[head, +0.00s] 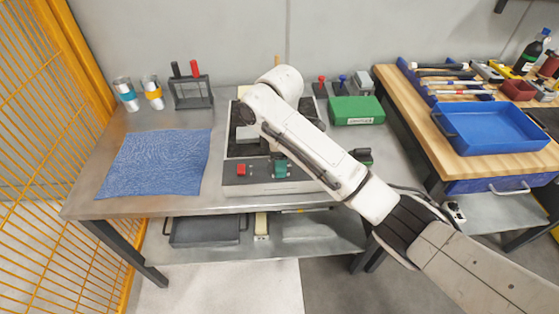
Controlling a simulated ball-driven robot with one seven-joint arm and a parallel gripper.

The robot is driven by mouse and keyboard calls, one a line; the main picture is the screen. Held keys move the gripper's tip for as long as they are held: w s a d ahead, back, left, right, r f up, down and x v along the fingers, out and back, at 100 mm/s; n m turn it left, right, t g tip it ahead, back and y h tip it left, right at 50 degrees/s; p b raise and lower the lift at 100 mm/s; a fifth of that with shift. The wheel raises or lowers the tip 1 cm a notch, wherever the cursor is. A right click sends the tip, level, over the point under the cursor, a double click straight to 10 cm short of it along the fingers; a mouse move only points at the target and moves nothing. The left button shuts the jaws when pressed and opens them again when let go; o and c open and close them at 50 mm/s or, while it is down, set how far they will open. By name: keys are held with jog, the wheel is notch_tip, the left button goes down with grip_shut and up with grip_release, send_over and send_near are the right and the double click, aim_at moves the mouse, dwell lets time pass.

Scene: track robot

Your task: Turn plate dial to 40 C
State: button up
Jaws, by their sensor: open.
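The plate unit (238,188) stands on the steel bench, with a light grey front panel facing me. A red control (241,169) sits on the left of this panel. A dark green control (281,170), which looks like the dial, sits to its right; its pointer and scale are too small to read. My gripper (274,158) is at the front of the unit, close to the green control. My white forearm hides most of it, and I cannot tell whether its fingers touch the control. It is open, with nothing seen held in it.
A blue cloth (158,163) lies left of the unit. Two banded cups (153,93) and a dark rack (192,93) stand behind it. A green box (356,111) is at the back right. A blue tray (489,128) sits on the wooden bench at right.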

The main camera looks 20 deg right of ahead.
jog(key=shift+f, duration=0.15)
jog(key=c, duration=1)
jog(key=shift+c, duration=0.2)
jog(key=shift+p, duration=0.3)
jog(key=shift+a+r+m+p, duration=0.1)
jog(key=shift+r+m+p, duration=0.15)
jog(key=shift+m+p, duration=0.8)
jog(key=m+p, duration=0.4)
jog(key=p, duration=0.1)
jog(key=m+p, duration=0.2)
jog(key=m, duration=0.1)
jog(key=shift+m+p, duration=0.25)
jog(key=shift+p, duration=0.15)
jog(key=shift+f+m+p, duration=0.15)
jog(key=shift+m+p, duration=0.85)
jog(key=shift+m, duration=1)
